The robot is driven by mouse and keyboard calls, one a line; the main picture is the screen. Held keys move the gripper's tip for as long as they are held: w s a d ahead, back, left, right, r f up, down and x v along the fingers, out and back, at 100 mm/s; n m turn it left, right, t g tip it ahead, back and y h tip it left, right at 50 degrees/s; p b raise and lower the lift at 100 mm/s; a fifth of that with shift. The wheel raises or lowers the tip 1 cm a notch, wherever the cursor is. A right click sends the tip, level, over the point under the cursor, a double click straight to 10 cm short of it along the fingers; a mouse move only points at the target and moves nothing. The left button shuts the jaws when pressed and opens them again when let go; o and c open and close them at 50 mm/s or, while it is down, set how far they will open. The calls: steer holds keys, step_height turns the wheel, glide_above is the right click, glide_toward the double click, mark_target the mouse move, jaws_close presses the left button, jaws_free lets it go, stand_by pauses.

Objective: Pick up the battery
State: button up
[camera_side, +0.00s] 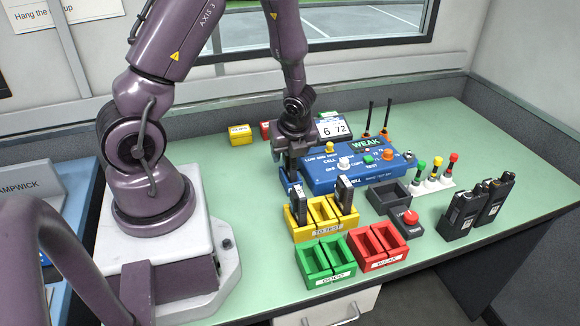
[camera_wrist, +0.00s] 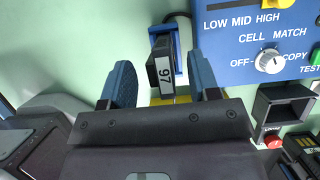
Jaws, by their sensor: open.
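A dark battery (camera_wrist: 160,68) with a white label reading 97 stands in a blue cradle (camera_wrist: 178,50) in the wrist view. My gripper (camera_wrist: 163,86) is open, with one blue finger on each side of this battery and gaps between. In the side view my gripper (camera_side: 292,163) is lowered over the cradle (camera_side: 286,184), left of the blue tester (camera_side: 345,178), and mostly hides that battery. Two more dark batteries, (camera_side: 298,203) and (camera_side: 345,192), stand upright in the yellow TO TEST tray (camera_side: 326,232).
The tester's green sign (camera_side: 367,143) reads WEAK. A dark grey holder (camera_side: 388,195), red button (camera_side: 410,218) and two radios (camera_side: 477,210) are to the right.

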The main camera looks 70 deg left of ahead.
steer(key=shift+x, duration=1.2)
jaws_close()
steer(key=shift+r, duration=5)
